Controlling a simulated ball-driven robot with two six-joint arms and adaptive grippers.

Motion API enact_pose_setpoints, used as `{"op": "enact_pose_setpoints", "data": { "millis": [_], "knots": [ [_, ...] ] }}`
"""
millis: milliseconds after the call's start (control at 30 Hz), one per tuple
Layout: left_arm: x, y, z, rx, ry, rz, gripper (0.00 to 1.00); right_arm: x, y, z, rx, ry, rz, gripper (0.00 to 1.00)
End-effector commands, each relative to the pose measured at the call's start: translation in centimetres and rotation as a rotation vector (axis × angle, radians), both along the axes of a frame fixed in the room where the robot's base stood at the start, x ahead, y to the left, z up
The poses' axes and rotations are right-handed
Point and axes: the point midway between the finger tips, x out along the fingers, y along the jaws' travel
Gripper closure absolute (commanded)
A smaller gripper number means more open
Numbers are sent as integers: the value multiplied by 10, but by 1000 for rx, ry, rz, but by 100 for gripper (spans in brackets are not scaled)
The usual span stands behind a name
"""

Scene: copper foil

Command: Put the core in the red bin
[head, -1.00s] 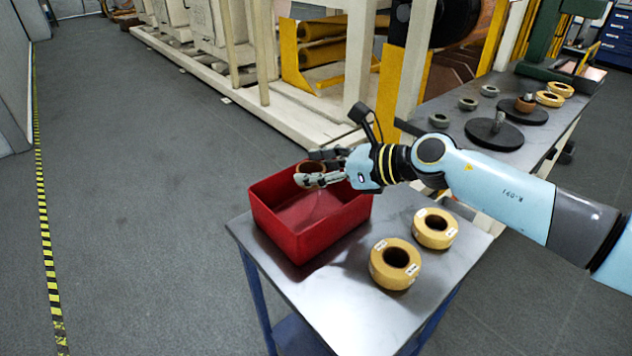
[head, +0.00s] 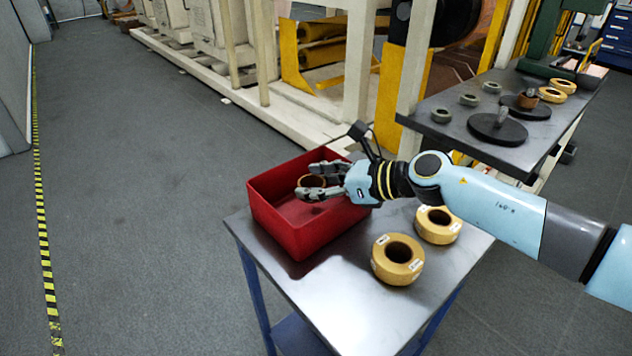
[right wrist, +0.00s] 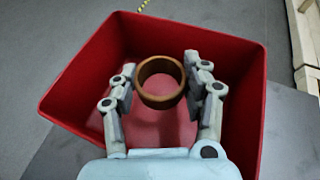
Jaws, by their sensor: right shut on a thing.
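The core, a small brown-copper ring (head: 312,181), is between the fingers of my right gripper (head: 313,183). The right wrist view shows the core (right wrist: 160,102) with its open end facing the camera and a grey finger on each side; my right gripper (right wrist: 161,90) is shut on it. The red bin (head: 305,240) stands on the small metal-topped table. The gripper and core are inside the bin's outline, low near its rim, with red floor visible beneath in the wrist view (right wrist: 252,110). My left gripper is not in view.
Two yellow rolls (head: 397,260) (head: 437,225) sit on the small table (head: 350,310), right of the bin. A longer bench (head: 450,125) at the right holds grey rings, black discs and more yellow rolls. Large machinery stands behind; open floor lies left.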

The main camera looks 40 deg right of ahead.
Motion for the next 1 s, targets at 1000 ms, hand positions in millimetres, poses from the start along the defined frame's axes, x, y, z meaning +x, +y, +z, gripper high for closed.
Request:
{"op": "enact_pose_setpoints", "data": {
  "millis": [1000],
  "knots": [
    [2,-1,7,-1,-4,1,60,-74,-37,44,-7,4,6,30]
  ]
}}
